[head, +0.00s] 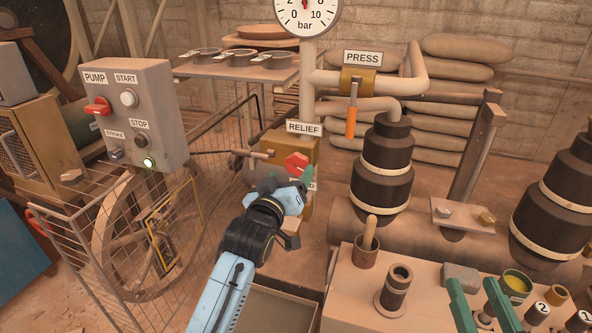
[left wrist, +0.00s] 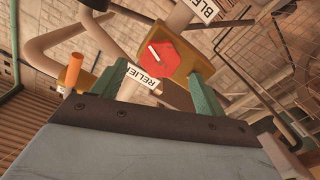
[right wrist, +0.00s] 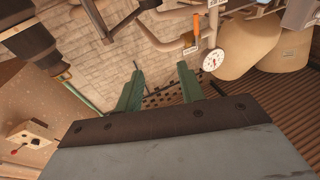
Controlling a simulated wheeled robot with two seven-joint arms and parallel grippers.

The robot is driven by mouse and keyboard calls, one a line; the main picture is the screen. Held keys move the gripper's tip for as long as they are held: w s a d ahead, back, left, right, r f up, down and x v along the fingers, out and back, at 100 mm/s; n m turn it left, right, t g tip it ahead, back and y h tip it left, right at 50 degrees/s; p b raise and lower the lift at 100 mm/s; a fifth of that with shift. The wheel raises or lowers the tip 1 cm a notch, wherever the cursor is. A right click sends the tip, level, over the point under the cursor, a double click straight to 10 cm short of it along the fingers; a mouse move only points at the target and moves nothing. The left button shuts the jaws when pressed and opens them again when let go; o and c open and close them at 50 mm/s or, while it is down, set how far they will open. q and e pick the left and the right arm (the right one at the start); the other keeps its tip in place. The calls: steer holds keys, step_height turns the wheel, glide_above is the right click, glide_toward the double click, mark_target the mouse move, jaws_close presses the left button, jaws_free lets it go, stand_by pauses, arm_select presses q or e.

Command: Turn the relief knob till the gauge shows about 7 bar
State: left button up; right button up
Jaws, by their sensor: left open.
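The red relief knob (head: 296,162) sits on a tan valve block below the RELIEF sign (head: 304,128). My left gripper (head: 293,183) is open just in front of and below it. In the left wrist view the knob (left wrist: 168,53), with a pale line, lies beyond the gap between the green fingers, and I see no contact. The gauge (head: 307,14) is cut by the top edge in the head view; part of a red needle shows, but its reading is unclear. The gauge also shows small in the right wrist view (right wrist: 213,60). My right gripper (head: 482,300) is open and empty at lower right.
An orange-handled lever (head: 351,121) hangs under the PRESS sign (head: 362,58). A control box (head: 132,112) with a lit green lamp and a wire cage stand left. Dark banded cylinders (head: 382,168) stand right. A bench (head: 345,290) with cups and weights is near my right gripper.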

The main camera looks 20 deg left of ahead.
mark_target(296, 166)
arm_select(q)
steer(key=w+b, duration=0.1)
steer(key=w, duration=0.2)
steer(key=shift+w+f, duration=0.1)
steer(key=shift+w, duration=0.15)
steer(key=shift+w+b, duration=0.5)
steer(key=shift+w, duration=0.35)
arm_select(e)
steer(key=shift+s+a+r+t+y, duration=0.1)
steer(key=shift+s+r+t+y, duration=0.2)
steer(key=shift+r+t, duration=0.55)
steer(key=shift+s+d+r+t+y, duration=0.15)
steer(key=shift+s+r+t, duration=0.3)
steer(key=shift+r+t, duration=0.4)
steer(key=shift+s+a+r+t+y, duration=0.15)
steer(key=shift+s+r+t+y, duration=0.15)
steer(key=shift+r+t, duration=0.55)
arm_select(q)
steer(key=shift+c, duration=0.3)
arm_select(e)
steer(key=shift+r+g, duration=0.2)
steer(key=shift+g, duration=0.05)
arm_select(q)
steer(key=shift+d, duration=0.1)
steer(key=c, duration=0.9)
